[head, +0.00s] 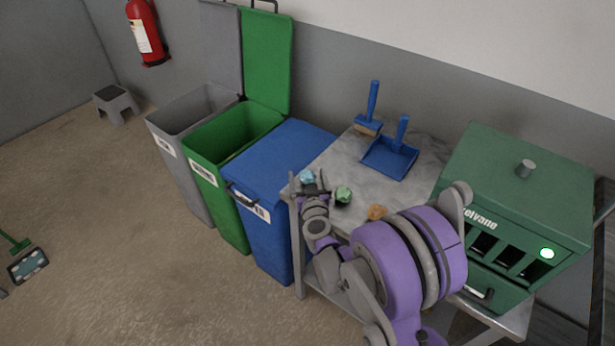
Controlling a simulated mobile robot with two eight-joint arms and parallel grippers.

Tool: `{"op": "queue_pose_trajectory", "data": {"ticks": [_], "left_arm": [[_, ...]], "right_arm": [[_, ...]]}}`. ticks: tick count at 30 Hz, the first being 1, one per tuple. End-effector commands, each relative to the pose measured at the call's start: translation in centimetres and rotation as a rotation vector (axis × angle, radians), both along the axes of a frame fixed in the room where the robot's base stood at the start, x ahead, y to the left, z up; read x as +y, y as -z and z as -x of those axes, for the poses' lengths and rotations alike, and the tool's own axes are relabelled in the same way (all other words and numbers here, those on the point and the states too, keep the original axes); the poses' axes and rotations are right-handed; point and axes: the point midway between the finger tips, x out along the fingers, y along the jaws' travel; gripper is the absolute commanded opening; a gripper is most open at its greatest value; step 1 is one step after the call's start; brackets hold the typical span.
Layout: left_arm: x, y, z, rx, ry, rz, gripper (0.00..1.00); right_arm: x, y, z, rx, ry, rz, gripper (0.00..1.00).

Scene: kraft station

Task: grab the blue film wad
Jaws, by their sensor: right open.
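The blue film wad (306,175) is a small crumpled light-blue lump near the left end of the grey table (345,165). My right gripper (308,183) reaches over the table from the lower right. Its two fingers are apart, and the wad shows between or just beyond their tips. I cannot tell whether they touch it. My left gripper is out of view.
A green wad (344,194) and an orange-brown lump (377,212) lie to the right. A blue brush (370,115) and blue dustpan (391,157) are at the back. A green machine (520,190) stands right. The closed blue bin (275,165) adjoins the table's left.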

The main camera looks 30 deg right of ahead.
Motion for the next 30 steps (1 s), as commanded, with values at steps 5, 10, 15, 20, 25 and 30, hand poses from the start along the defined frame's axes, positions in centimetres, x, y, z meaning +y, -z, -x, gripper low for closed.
{"op": "queue_pose_trajectory", "data": {"ticks": [5,10,15,20,25,30], "left_arm": [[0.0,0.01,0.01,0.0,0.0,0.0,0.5],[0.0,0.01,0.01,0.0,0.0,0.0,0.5],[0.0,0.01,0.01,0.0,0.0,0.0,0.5],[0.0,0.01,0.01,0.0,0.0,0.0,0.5],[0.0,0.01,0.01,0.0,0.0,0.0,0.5],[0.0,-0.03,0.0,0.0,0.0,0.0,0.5]], "right_arm": [[0.01,-0.01,0.04,0.0,0.0,0.0,0.92],[0.01,-0.01,0.05,0.0,0.0,0.0,0.62],[0.01,-0.01,0.06,0.0,0.0,0.0,0.31],[0.01,-0.02,0.06,0.0,0.0,0.0,0.13],[0.03,-0.04,0.09,0.0,0.0,0.0,0.13],[0.22,-0.57,0.55,0.0,0.0,0.0,0.13]]}}
